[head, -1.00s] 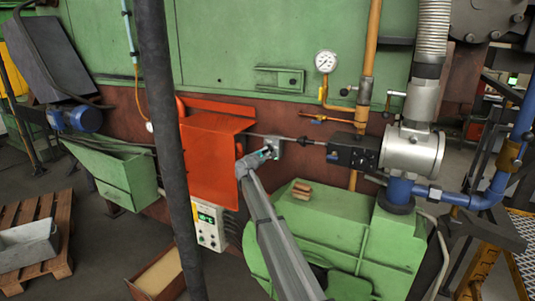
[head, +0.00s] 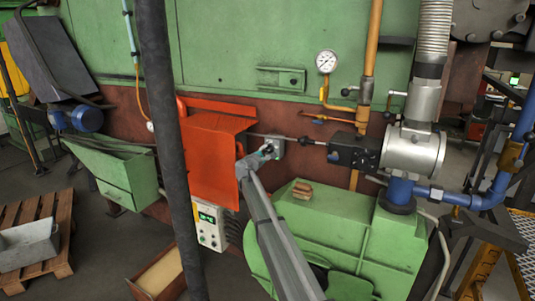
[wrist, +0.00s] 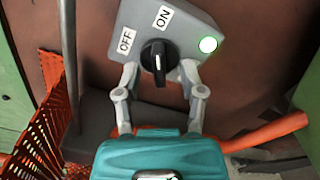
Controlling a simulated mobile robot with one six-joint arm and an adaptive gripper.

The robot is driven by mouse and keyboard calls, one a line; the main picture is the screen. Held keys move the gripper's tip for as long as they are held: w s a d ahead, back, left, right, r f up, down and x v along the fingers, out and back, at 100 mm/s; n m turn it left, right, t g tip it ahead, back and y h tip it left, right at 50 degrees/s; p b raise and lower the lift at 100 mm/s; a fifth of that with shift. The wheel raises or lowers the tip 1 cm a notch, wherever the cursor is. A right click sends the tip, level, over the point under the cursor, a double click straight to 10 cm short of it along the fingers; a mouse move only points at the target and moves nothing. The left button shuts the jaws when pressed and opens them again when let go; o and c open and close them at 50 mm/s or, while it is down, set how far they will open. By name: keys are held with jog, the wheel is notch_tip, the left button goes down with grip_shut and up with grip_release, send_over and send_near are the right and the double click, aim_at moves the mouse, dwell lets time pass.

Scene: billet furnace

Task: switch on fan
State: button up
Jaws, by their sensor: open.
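A grey switch box (wrist: 190,35) with OFF and ON labels fills the top of the wrist view. Its black rotary knob (wrist: 158,57) stands with its bar upright in the picture, one end toward the ON label. A round lamp (wrist: 208,44) on the box glows green. My gripper (wrist: 159,74) is open, with one finger on each side of the knob; I cannot tell whether they touch it. In the head view the switch box (head: 278,148) is on the brown wall, with my gripper (head: 271,149) at its left side. The knob is too small to read there.
An orange hood (head: 212,155) stands close left of my arm. A green machine housing (head: 335,225) stands below and right of it. A dark vertical pole (head: 172,140) crosses the foreground. A control box with a green display (head: 208,222) hangs below the hood.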

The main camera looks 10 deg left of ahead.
jog(key=v, duration=1.1)
jog(key=shift+s, duration=0.35)
